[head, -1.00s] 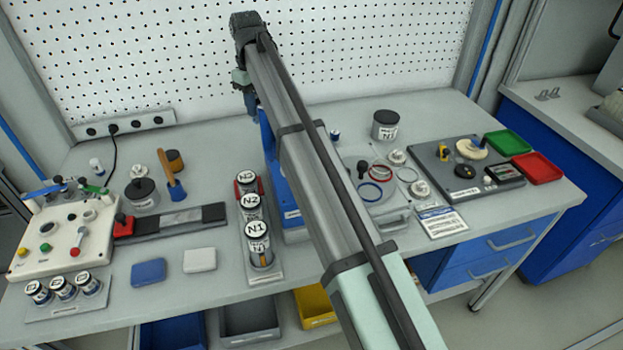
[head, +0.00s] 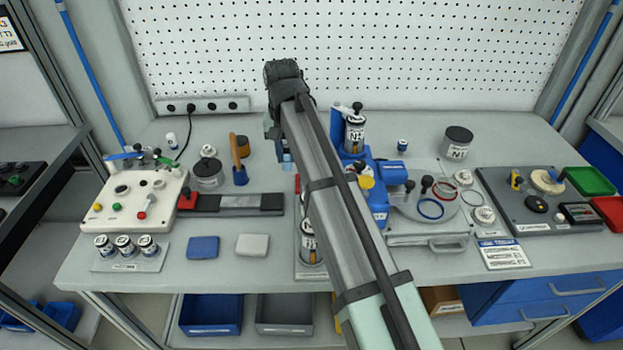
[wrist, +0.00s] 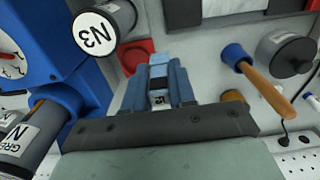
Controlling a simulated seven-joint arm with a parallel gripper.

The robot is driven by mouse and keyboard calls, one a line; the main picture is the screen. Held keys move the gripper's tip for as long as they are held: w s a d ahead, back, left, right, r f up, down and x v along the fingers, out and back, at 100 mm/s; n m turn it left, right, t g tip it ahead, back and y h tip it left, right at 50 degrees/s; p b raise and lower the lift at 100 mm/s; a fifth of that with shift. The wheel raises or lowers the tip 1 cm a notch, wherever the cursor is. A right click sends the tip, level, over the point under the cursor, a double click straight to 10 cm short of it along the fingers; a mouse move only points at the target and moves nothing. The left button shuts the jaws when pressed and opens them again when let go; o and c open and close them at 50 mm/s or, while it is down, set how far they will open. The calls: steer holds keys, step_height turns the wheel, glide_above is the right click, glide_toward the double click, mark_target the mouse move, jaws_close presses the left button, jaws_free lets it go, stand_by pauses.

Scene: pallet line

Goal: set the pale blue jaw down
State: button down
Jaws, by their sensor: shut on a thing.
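The pale blue jaw (wrist: 160,59) shows in the wrist view between the tips of my gripper (wrist: 160,78). The grey-blue fingers are shut on it, and a small dark and white marked part sits between them. In the head view a small pale blue patch (head: 287,158) shows beside my arm, over the back middle of the bench. My arm hides most of the gripper there. I cannot tell whether the jaw touches anything below.
The blue machine (head: 374,190) stands right of my arm, bearing an N1 can (head: 354,135). The N3 can (wrist: 101,27) is close in the wrist view. A wooden-handled tool (head: 237,160) stands left.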

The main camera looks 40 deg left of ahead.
steer(key=shift+f, duration=4.65)
steer(key=shift+f, duration=0.1)
steer(key=c, duration=0.9)
jaws_free()
steer(key=shift+c, duration=0.2)
step_height(320, 180, up, 12)
steer(key=shift+r, duration=0.15)
